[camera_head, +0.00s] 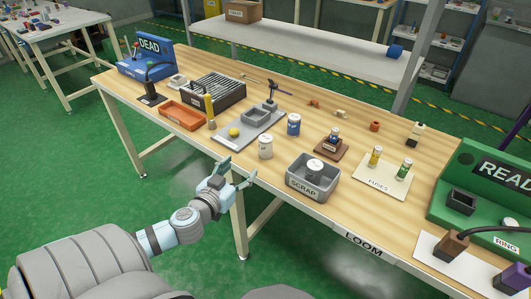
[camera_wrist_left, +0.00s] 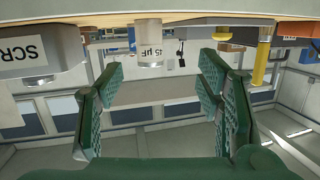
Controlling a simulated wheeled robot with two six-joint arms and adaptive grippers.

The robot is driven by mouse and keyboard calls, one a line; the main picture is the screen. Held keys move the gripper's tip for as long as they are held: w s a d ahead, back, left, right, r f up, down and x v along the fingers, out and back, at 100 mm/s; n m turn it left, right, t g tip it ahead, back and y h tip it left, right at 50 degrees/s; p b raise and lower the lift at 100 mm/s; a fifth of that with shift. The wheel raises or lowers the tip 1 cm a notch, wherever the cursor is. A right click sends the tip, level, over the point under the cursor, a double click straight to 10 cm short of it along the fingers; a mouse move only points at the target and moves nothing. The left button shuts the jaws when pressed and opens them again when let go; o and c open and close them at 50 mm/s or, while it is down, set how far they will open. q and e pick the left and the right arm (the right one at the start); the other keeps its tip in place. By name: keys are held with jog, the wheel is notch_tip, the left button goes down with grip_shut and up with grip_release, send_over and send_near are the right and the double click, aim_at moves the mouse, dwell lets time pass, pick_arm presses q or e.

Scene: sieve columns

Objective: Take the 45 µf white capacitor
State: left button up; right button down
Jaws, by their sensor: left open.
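A white cylindrical capacitor (camera_head: 265,147) stands upright on the wooden table near its front edge. It also shows upside down in the left wrist view (camera_wrist_left: 149,60), where its label partly reads "5 µF". My left gripper (camera_head: 239,171) is open and empty, in front of the table edge, to the near left of the capacitor and apart from it. In the left wrist view its green fingers (camera_wrist_left: 164,80) are spread wide, with the capacitor beyond the gap between them. Another white-topped cylinder (camera_head: 315,165) is in the grey SCRAP bin (camera_head: 311,187). My right gripper is not in view.
A blue cylinder (camera_head: 293,124) stands behind the capacitor. A yellow cylinder (camera_head: 209,106), an orange tray (camera_head: 181,117) and a FUSES board (camera_head: 371,181) stand farther off.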

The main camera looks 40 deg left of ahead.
aim_at(262, 146)
pick_arm(q)
jog(key=x, duration=0.4)
jog(key=d+r+b+x, duration=0.1)
jog(key=x, duration=0.4)
jog(key=w+r+x, duration=0.1)
jog(key=x, duration=0.4)
jog(key=shift+d+r, duration=0.15)
jog(key=shift+d, duration=0.15)
jog(key=shift+s, duration=0.1)
jog(key=c, duration=1.3)
